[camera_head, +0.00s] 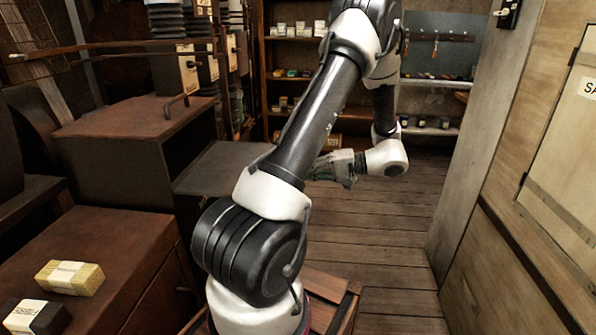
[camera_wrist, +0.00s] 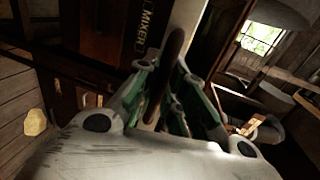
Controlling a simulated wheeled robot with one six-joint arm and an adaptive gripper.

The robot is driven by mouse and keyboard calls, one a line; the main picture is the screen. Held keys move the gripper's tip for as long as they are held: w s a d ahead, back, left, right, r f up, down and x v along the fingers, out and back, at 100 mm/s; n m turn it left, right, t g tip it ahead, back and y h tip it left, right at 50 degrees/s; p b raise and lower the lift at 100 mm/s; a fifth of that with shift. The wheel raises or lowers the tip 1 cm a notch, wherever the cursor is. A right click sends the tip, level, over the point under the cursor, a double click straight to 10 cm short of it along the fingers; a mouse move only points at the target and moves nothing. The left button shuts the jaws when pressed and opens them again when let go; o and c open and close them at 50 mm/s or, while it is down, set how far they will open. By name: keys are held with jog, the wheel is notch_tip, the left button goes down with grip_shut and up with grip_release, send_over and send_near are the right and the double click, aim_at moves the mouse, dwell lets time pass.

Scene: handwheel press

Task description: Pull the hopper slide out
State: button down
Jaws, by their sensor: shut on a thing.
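In the wrist view, my gripper (camera_wrist: 178,68) has its green-lined fingers closed around a dark, narrow, upright handle (camera_wrist: 168,70). This handle appears to belong to the hopper slide; the rest of the slide cannot be made out. A dark panel with the partly readable word "MIXER" (camera_wrist: 144,28) is beyond the fingers. In the head view, my gripper (camera_head: 318,170) points left, beyond my own arm, which hides part of its surroundings. The handle cannot be made out there.
A brown cabinet (camera_head: 135,130) and a lower worktop (camera_head: 95,235) with a yellow block (camera_head: 71,277) and a black block (camera_head: 37,317) stand at left. Shelves (camera_head: 292,62) line the back. The plank floor (camera_head: 395,235) is clear right of my arm, up to a wooden wall (camera_head: 520,215).

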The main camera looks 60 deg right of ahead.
jog(key=shift+s, duration=0.25)
jog(key=c, duration=1.5)
grip_release()
jog(key=shift+d, duration=0.1)
jog(key=shift+s, duration=0.1)
jog(key=v, duration=1.2)
jog(key=shift+f, duration=0.1)
